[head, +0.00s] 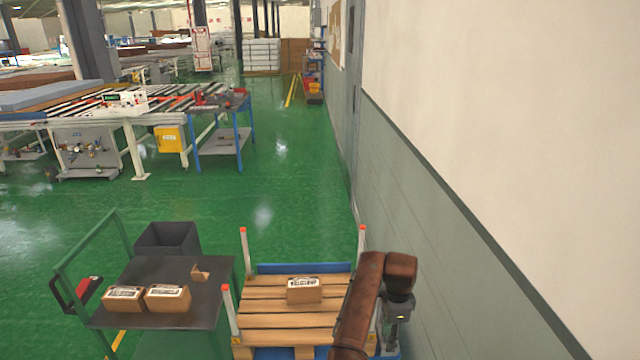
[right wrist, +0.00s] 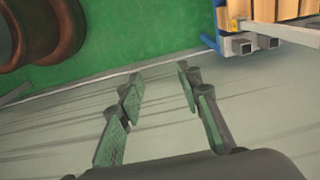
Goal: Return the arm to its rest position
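My right arm (head: 358,305) is brown and rises at the lower right of the head view, bent at the top. My right gripper (head: 392,338) hangs below the bend, by the pallet's right edge and near the wall. In the right wrist view its two fingers (right wrist: 160,78) are spread apart with nothing between them. One box (head: 304,291) sits on the wooden pallet (head: 262,306), left of the arm. My left gripper is not in view.
The wall (head: 440,190) runs close along the right. Posts with red tops stand at the pallet's corners.

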